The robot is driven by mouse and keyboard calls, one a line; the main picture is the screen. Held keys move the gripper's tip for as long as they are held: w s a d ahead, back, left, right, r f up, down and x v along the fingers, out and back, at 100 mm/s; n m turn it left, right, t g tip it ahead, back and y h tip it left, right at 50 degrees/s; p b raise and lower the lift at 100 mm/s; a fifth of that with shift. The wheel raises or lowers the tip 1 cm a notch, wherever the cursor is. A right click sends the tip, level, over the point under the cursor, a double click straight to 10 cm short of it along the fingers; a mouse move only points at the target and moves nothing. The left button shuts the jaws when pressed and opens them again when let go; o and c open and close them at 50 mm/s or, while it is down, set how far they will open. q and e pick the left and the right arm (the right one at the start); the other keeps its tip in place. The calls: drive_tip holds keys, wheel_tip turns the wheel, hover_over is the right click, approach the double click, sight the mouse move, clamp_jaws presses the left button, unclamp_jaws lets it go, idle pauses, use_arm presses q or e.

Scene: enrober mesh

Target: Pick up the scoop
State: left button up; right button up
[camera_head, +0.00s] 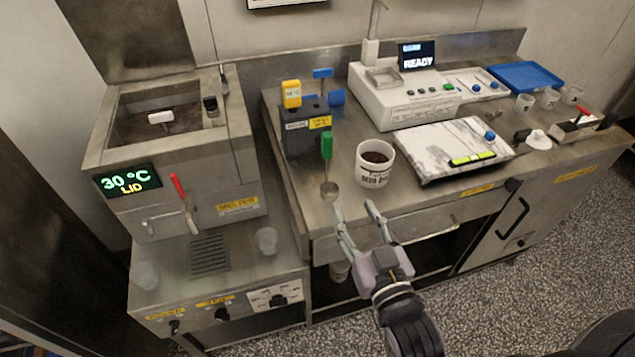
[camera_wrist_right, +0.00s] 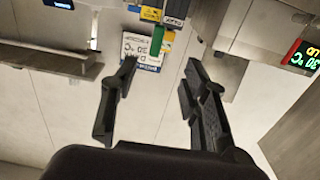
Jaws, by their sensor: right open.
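The scoop (camera_head: 327,147) has a green upright handle and a small metal bowl low at the counter's front edge. It stands just in front of a dark holder. In the right wrist view, a green handle (camera_wrist_right: 166,43) shows beyond the fingertips, near the gap between them. My right gripper (camera_head: 353,205) is open and empty at the front edge of the counter, nearer the camera and slightly right of the scoop, apart from it. The open fingers also show in the right wrist view (camera_wrist_right: 161,64). My left gripper is in neither view.
A white tub (camera_head: 375,178) of dark granules stands right of the scoop. The dark holder (camera_head: 305,143) carries yellow and blue handled tools. A tempering machine (camera_head: 235,165) stands left, a white scale (camera_head: 375,115) behind, and a marble-like board (camera_head: 425,140) right.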

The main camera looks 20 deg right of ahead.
drive_tip(key=p, duration=0.3)
approach(328, 154)
drive_tip(key=w, duration=0.4)
drive_tip(key=shift+w+r, duration=0.1)
drive_tip(key=shift+w, duration=0.4)
drive_tip(key=w+p, duration=0.1)
drive_tip(key=w, duration=0.3)
drive_tip(key=shift+w, duration=0.6)
drive_tip(key=shift+s, duration=0.1)
drive_tip(key=shift+c, duration=0.3)
clamp_jaws()
